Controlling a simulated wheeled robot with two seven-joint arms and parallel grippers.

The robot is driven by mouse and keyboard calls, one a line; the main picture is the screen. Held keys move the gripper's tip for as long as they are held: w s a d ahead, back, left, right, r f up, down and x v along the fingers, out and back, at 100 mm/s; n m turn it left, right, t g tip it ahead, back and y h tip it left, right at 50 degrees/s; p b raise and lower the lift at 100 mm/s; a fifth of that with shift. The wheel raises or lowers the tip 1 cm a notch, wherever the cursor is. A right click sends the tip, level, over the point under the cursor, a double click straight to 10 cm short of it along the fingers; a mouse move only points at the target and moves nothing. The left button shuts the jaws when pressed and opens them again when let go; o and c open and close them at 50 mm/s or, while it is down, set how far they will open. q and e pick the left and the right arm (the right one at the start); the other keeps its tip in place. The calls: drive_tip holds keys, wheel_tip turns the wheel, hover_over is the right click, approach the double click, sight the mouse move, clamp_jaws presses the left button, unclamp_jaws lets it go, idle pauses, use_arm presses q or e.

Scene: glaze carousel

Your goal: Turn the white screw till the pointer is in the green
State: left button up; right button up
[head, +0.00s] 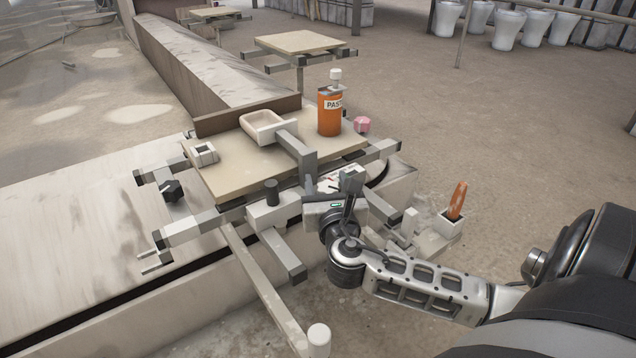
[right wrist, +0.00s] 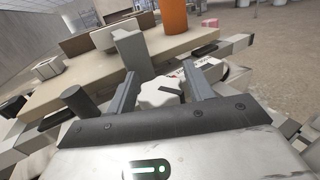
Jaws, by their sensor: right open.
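The white screw (right wrist: 158,93) is a lobed knob in the right wrist view, on the near side of the carousel's board. My right gripper (right wrist: 159,78) is open, with one finger on each side of the screw; I cannot tell whether either finger touches it. In the head view my right gripper (head: 334,188) is at the board's near edge and hides the screw. A pale plate with red and dark marks (right wrist: 205,66) shows partly behind the right finger. I cannot make out the pointer or the green zone. My left gripper is not in view.
The board (head: 228,172) carries an orange paste bottle (head: 329,115), a pale dish (head: 264,121) and a small white block (head: 203,154). A pink object (head: 362,124) is beside the bottle. Grey carousel arms and a black knob (head: 172,190) stick out around the board.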

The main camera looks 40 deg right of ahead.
drive_tip(key=shift+w+d, duration=0.1)
drive_tip(key=c, duration=0.7)
use_arm(q)
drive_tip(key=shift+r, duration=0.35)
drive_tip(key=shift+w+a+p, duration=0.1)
drive_tip(key=shift+p, duration=0.45)
use_arm(e)
drive_tip(key=shift+r+m+h, duration=0.15)
drive_tip(key=shift+m+h, duration=0.15)
drive_tip(key=shift+h, duration=0.1)
